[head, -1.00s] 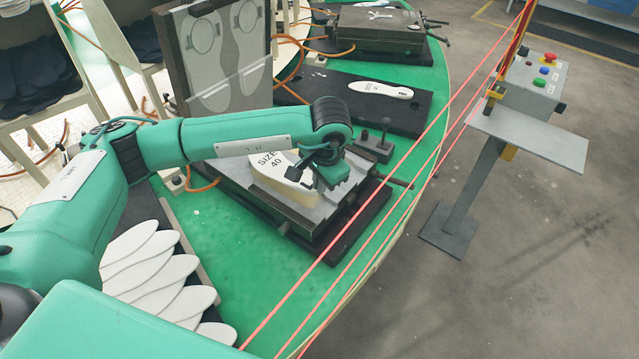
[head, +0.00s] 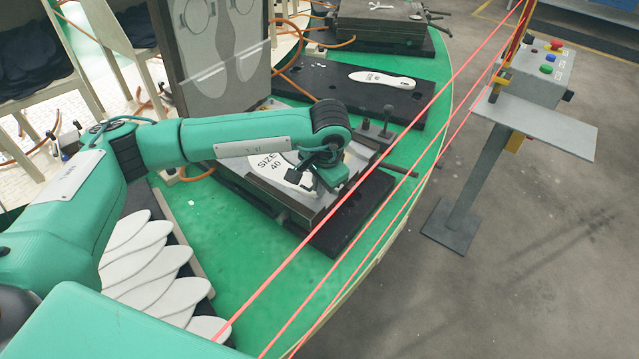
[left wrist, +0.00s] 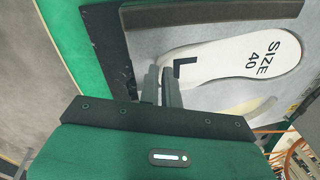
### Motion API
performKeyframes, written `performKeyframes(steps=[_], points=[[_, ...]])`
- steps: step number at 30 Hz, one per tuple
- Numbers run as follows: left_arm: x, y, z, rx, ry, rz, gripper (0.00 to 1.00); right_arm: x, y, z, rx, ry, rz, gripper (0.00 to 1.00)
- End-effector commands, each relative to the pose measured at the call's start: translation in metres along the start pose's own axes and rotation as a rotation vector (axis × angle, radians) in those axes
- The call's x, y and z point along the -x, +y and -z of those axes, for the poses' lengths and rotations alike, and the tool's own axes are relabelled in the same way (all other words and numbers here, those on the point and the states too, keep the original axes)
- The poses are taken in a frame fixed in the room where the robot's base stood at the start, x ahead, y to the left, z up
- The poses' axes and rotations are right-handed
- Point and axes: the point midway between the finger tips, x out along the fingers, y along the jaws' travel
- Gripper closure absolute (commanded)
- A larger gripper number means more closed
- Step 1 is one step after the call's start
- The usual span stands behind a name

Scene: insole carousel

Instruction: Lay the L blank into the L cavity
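The white L blank, marked "SIZE 40", lies over the grey mould (head: 316,215) in the head view (head: 268,163). In the left wrist view the blank (left wrist: 225,62) shows its black L near the fingers. My left gripper (left wrist: 165,78) appears shut on the blank's edge at the L end. In the head view my left gripper (head: 330,178) is over the mould's right part. A pale yellowish cavity (left wrist: 250,112) partly shows beside the blank in the left wrist view. The surface beneath the blank is hidden; I cannot tell whether it touches the mould. My right gripper is not in view.
An upright mould lid (head: 215,50) stands behind my left arm. Several white blanks (head: 150,262) lie at the left on the green table (head: 225,270). A black plate with a white insole (head: 383,79) is farther back. Red lines cross the table's right edge, near a control stand (head: 535,125).

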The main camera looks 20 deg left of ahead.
Motion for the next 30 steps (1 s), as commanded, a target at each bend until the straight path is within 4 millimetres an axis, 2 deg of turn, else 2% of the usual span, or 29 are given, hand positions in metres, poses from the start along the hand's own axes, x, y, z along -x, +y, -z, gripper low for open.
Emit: performKeyframes(steps=[13,15,18,26,30], points=[[-0.0027,0.0003,0.0000,0.000,0.000,0.000,1.00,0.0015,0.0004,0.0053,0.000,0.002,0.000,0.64],[-0.0027,0.0003,0.0000,0.000,0.000,0.000,0.85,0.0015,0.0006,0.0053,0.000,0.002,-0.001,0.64],[-0.0027,0.0004,0.0000,0.000,0.000,0.000,0.70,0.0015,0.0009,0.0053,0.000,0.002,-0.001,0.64],[-0.0024,0.0005,0.0000,0.000,0.000,0.000,0.70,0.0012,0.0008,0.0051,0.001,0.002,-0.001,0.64],[0.0070,0.0003,0.0008,-0.001,0.003,0.001,0.70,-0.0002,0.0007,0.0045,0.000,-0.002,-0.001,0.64]])
